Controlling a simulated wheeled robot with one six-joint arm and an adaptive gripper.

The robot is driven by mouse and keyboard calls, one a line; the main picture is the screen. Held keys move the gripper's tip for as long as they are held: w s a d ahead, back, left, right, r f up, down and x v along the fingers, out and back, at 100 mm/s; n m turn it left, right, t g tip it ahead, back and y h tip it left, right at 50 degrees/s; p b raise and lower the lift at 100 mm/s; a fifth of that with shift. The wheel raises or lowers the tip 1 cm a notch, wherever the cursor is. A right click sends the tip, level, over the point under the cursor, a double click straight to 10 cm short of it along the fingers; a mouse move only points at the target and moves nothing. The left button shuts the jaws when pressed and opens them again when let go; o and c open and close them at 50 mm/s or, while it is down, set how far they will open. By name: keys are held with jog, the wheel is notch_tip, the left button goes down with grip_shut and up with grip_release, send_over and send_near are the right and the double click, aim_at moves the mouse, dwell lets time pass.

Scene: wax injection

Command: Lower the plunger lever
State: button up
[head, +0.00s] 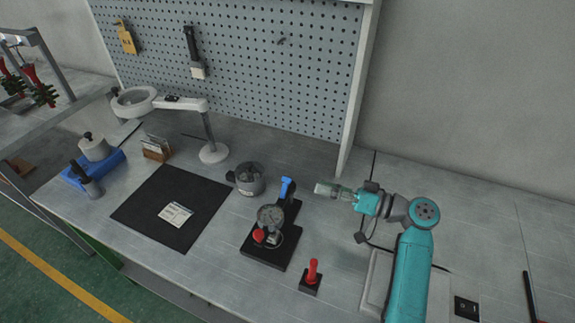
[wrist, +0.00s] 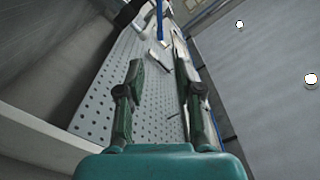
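The wax injector (head: 268,220) stands on a black base on the bench in the head view. Its plunger lever (head: 287,187) has a blue handle that sticks up at the back of the injector. A red knob (head: 258,236) is at its front. My gripper (head: 320,188) is to the right of the blue handle, with a small gap showing, and points left towards it. In the wrist view my gripper (wrist: 164,82) has its two fingers spread, with nothing seen between them. The wrist view does not clearly show the lever.
A round grey pot (head: 249,179) stands left of the lever. A red-handled tool (head: 312,271) stands on a black block in front. A black mat (head: 150,222) with a card and a magnifier lamp (head: 213,152) are further left. A pegboard (head: 240,60) rises behind the bench.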

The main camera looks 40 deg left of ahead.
aim_at(285, 188)
jog(key=x, duration=1)
jog(key=shift+a, duration=0.3)
grip_shut()
